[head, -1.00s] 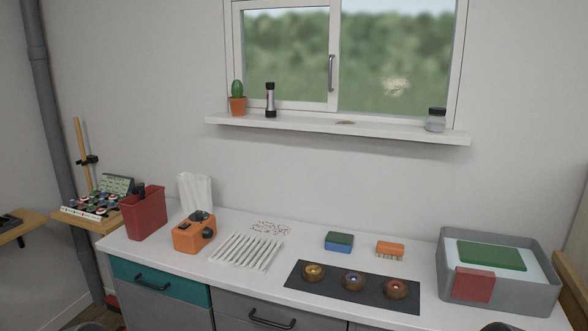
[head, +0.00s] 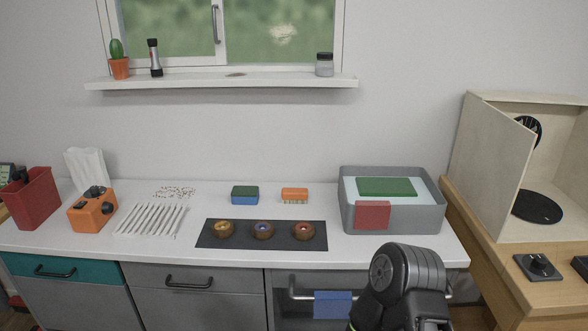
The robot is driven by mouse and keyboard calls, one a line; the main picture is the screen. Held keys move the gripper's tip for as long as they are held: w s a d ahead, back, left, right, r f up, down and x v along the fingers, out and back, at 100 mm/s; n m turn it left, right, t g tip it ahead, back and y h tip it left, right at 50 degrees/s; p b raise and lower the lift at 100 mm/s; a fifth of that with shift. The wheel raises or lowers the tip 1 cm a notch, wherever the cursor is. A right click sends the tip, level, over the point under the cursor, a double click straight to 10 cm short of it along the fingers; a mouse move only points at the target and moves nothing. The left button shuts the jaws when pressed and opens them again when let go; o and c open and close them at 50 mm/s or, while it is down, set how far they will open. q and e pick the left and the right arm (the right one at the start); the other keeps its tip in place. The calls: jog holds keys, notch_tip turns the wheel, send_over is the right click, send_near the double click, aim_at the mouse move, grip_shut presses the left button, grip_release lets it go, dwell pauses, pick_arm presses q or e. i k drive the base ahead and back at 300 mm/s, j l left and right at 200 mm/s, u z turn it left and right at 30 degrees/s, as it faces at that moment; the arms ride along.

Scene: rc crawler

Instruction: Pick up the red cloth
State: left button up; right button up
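The red cloth (head: 372,215) hangs over the front wall of a grey basin (head: 437,216) on the right of the white counter. It is a flat square, and its front face shows clearly. A green cloth or pad (head: 386,187) lies at the basin's back, over the pale blue content. A dark part of my arm shows at the bottom right, in front of the counter and below the basin. No fingertips of either gripper are in view.
A blue cloth (head: 332,304) hangs on a rail below the counter. A black mat (head: 284,244) with three small round wooden pieces lies left of the basin. A sponge (head: 245,195) and an orange brush (head: 294,195) sit behind it. An open wooden box (head: 493,160) stands at right.

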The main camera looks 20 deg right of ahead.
aim_at(371, 214)
jog(key=i+l+z, duration=0.1)
jog(key=z, duration=1.45)
